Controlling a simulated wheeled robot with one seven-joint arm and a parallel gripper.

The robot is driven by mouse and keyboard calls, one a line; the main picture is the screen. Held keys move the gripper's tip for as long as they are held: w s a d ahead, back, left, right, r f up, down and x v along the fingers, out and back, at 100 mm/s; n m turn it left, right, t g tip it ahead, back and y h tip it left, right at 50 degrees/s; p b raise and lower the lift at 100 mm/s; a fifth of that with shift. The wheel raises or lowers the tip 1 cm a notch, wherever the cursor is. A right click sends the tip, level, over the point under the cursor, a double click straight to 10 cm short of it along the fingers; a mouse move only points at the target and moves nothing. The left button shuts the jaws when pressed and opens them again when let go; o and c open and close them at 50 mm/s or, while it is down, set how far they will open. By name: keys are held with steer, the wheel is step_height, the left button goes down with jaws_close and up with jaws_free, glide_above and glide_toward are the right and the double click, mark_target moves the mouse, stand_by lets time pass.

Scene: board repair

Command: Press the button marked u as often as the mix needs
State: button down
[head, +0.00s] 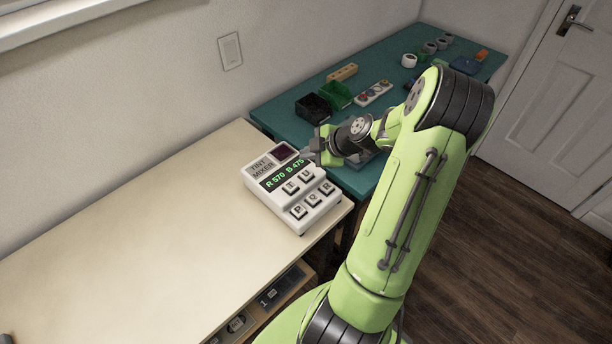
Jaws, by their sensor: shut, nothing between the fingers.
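The white tint mixer (322,205) sits on the pale bench near its right end. Its label reads TINT MIXER and its green display (283,174) reads about R 570 B 475. Its light buttons stand in two rows; the button that looks marked u (306,176) is in the upper row, right of one that looks like I (291,187). The letters are small and hard to read. My gripper (309,157) is shut and empty, at the mixer's upper right edge by the display's right end. I cannot tell whether it touches the mixer.
A teal bench (290,112) adjoins on the right, with a black bin (312,106), a green bin (337,94), a wooden block (342,72) and a white strip (373,93). The pale bench (120,240) is clear left of the mixer. My arm crosses the right side.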

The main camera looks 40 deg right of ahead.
mark_target(309, 175)
step_height(309, 175, down, 4)
steer(key=b, duration=0.3)
steer(key=shift+f, duration=0.3)
steer(key=shift+f+b, duration=0.1)
steer(key=shift+b, duration=0.3)
stand_by(1.2)
steer(key=shift+f+b, duration=0.35)
steer(key=shift+b, duration=0.15)
steer(key=shift+f+b, duration=0.45)
steer(key=shift+b, duration=0.25)
stand_by(0.6)
steer(key=shift+r+p, duration=0.45)
steer(key=shift+r, duration=0.5)
